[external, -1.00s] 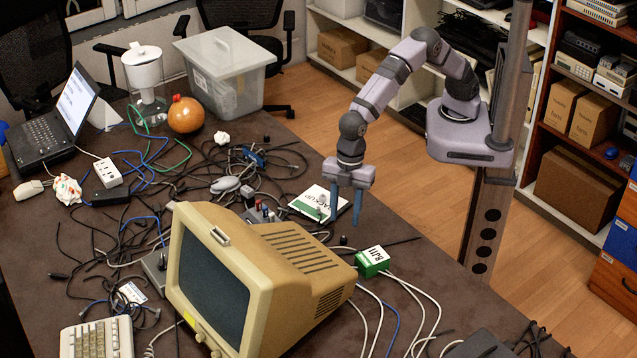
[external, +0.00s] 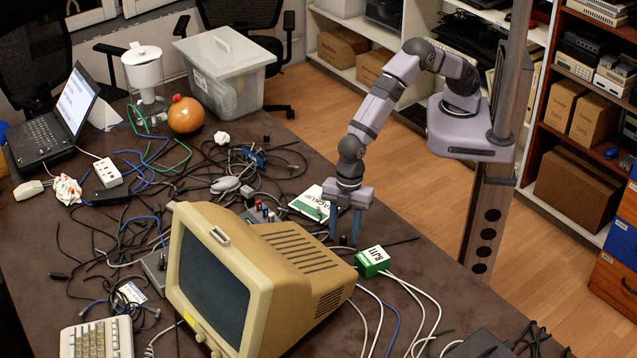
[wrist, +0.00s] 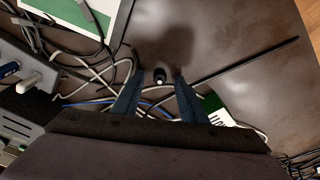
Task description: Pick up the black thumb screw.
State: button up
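The black thumb screw (wrist: 160,77) is a small dark cylinder with a pale spot on its end, on the brown table in the wrist view. In the external view it is a tiny dark shape (external: 343,240) behind the beige monitor. My gripper (wrist: 161,84) is open, its two blue fingers apart, with the screw showing between the tips. A gap shows on each side of the screw. In the external view my gripper (external: 344,237) points down close to the table. I cannot tell whether the tips touch the table.
The green RJ11 box (external: 371,261) sits close to the right of my fingers. The beige monitor (external: 262,275) stands in front. A green and white backup box (external: 312,203) lies to the left, with tangled cables beyond. A thin black rod (wrist: 236,63) lies beside the screw.

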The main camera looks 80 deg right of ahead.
grip_shut()
jog(key=shift+r, duration=0.2)
notch_tip(320, 180, up, 10)
jog(key=b, duration=0.2)
jog(key=w+d+m+p, duration=0.1)
jog(key=w+d+m, duration=0.1)
jog(key=w+d, duration=0.7)
jog(key=shift+d+r, duration=0.45)
jog(key=shift+d, duration=1.25)
